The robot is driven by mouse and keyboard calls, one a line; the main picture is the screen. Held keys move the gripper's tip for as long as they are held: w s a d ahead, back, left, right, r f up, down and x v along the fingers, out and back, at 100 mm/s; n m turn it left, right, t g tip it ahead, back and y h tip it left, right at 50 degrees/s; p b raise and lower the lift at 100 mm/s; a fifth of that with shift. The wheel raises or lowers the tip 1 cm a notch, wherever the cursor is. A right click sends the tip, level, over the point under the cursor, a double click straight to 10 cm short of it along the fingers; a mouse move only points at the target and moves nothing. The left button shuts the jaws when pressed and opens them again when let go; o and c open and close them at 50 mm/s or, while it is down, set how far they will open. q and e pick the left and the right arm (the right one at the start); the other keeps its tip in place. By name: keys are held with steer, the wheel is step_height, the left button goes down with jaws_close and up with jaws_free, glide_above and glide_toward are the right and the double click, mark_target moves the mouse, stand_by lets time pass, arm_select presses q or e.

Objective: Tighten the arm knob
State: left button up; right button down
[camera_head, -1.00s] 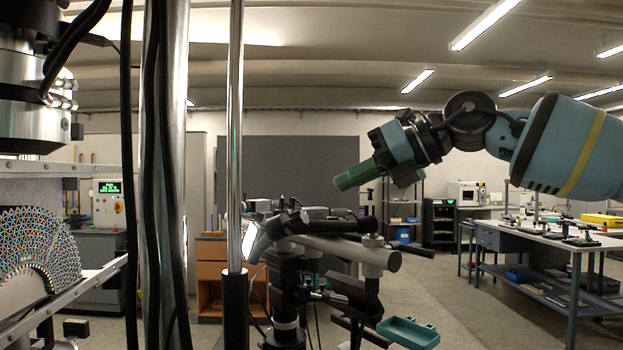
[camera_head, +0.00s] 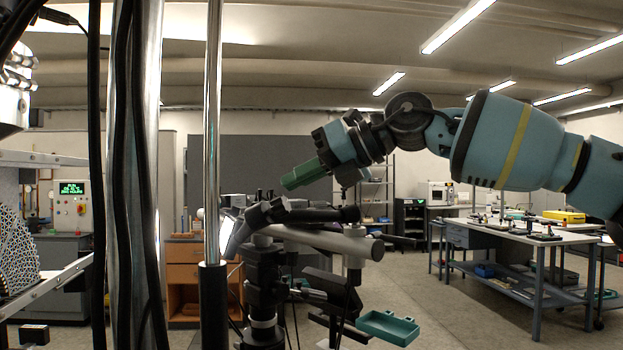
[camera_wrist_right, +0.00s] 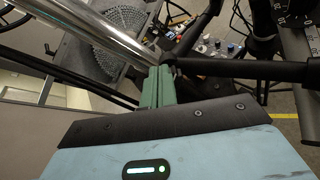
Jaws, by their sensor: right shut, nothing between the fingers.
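A dark stand with a grey horizontal arm (camera_head: 325,241) stands in the middle of the head view. Black clamp parts (camera_head: 268,212) sit at the arm's left end, but I cannot tell which of them is the arm knob. My right gripper (camera_head: 287,182), with green fingers, is shut and empty. It points down and left, and in the picture it shows just above the black clamp parts, seemingly apart from them. The shut green fingers also show in the right wrist view (camera_wrist_right: 156,86), beside a black rod (camera_wrist_right: 240,70). My left gripper is not in view.
A thick metal column (camera_head: 146,200) with hanging black cables is further left. A green tray (camera_head: 388,327) sits low right of the stand. A workbench (camera_head: 540,238) is at right.

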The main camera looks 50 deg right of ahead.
steer(key=shift+x, duration=0.9)
steer(key=shift+r, duration=0.1)
steer(key=shift+s, duration=0.1)
steer(key=shift+f+b, duration=0.25)
steer(key=shift+b, duration=0.05)
